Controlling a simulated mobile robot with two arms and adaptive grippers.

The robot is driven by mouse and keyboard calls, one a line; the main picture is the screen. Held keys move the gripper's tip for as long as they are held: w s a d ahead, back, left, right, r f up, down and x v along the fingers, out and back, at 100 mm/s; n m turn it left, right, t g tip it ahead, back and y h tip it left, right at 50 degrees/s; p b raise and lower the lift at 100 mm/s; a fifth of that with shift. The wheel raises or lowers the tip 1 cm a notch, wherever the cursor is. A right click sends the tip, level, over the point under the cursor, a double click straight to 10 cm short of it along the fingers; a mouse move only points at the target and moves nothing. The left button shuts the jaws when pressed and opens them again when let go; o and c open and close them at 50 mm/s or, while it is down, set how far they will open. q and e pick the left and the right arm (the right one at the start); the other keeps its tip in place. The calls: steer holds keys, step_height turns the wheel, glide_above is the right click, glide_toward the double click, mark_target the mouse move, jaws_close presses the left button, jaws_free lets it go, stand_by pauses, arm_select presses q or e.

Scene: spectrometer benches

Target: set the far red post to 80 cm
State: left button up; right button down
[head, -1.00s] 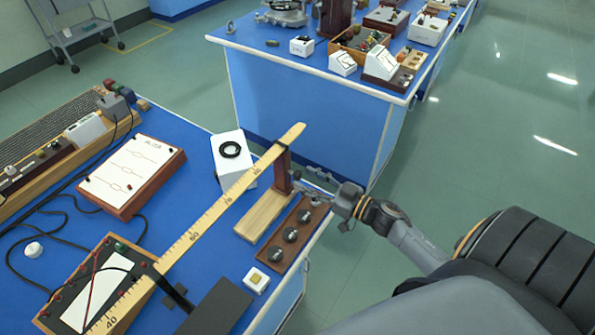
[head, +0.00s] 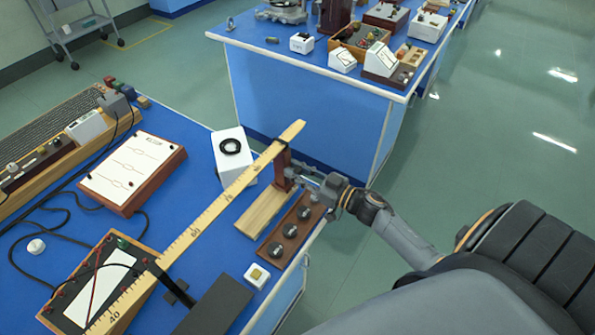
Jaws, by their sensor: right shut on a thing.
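A long yellow wooden scale (head: 215,208) runs diagonally over the blue bench, with printed numbers such as 40 near its front end. The far red post (head: 281,168) is a dark red upright near the scale's far end, past the last number I can make out. It stands by a pale wooden base strip (head: 262,209). My right gripper (head: 292,172) reaches in from the right and is shut on the red post, low on its right side. The fingertips are small and partly hidden against the post. My left gripper is not in view.
A brown block with several dark knobs (head: 291,230) lies just below my right gripper. A white box with a black ring (head: 233,158) stands left of the scale. A dark block (head: 216,305) is in front. A second blue bench (head: 300,95) stands behind, across a floor gap.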

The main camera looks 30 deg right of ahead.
steer(key=shift+s+a, duration=0.15)
steer(key=shift+a, duration=0.2)
steer(key=s+a+p, duration=0.3)
steer(key=a, duration=0.5)
steer(key=shift+s+a, duration=0.25)
steer(key=shift+a, duration=0.05)
steer(key=shift+d, duration=0.1)
steer(key=c, duration=1.2)
jaws_free()
steer(key=shift+o, duration=0.2)
steer(key=shift+s, duration=0.15)
